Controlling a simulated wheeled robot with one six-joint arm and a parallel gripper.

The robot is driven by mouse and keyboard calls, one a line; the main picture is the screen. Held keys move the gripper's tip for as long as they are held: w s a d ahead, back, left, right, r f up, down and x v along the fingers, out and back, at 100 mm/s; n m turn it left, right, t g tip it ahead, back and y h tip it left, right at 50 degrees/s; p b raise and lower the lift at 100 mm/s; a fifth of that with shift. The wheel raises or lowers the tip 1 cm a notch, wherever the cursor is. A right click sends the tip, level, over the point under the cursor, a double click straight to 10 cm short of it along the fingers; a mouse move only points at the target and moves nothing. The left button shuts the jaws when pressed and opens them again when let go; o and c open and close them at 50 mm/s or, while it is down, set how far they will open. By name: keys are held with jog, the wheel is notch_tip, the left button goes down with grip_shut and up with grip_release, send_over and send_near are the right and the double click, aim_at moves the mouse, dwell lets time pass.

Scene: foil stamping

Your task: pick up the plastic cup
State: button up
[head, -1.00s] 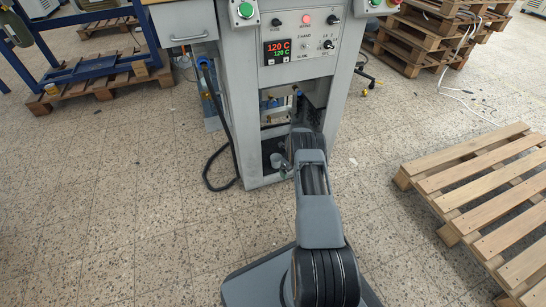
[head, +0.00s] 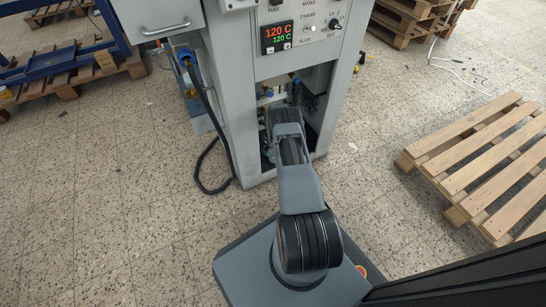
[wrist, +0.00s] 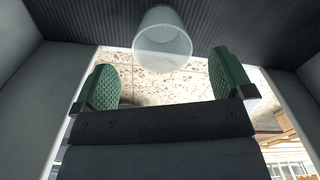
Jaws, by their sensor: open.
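The plastic cup (wrist: 163,42) is clear and translucent. In the wrist view it shows at the top, just beyond my gripper and between the lines of its two fingers, its round rim facing the camera. My gripper (wrist: 170,82) is open, its green textured pads apart with nothing between them. The cup is close to the fingertips; I cannot tell whether it touches them. In the head view my arm reaches into the lower opening of the grey machine, and I cannot make out the cup or the fingers there.
The grey machine (head: 238,120) stands in front, its side walls framing the opening. A dark ribbed wall (wrist: 85,22) is behind the cup. A black cable (head: 212,115) hangs at the machine's left. A wooden pallet (head: 480,160) lies at the right.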

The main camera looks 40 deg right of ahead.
notch_tip(320, 180, down, 5)
jog(key=b, duration=0.2)
jog(key=shift+s+d+b, duration=0.15)
jog(key=shift+b, duration=0.25)
jog(key=shift+r, duration=0.1)
jog(key=shift+c, duration=0.3)
jog(key=c, duration=0.9)
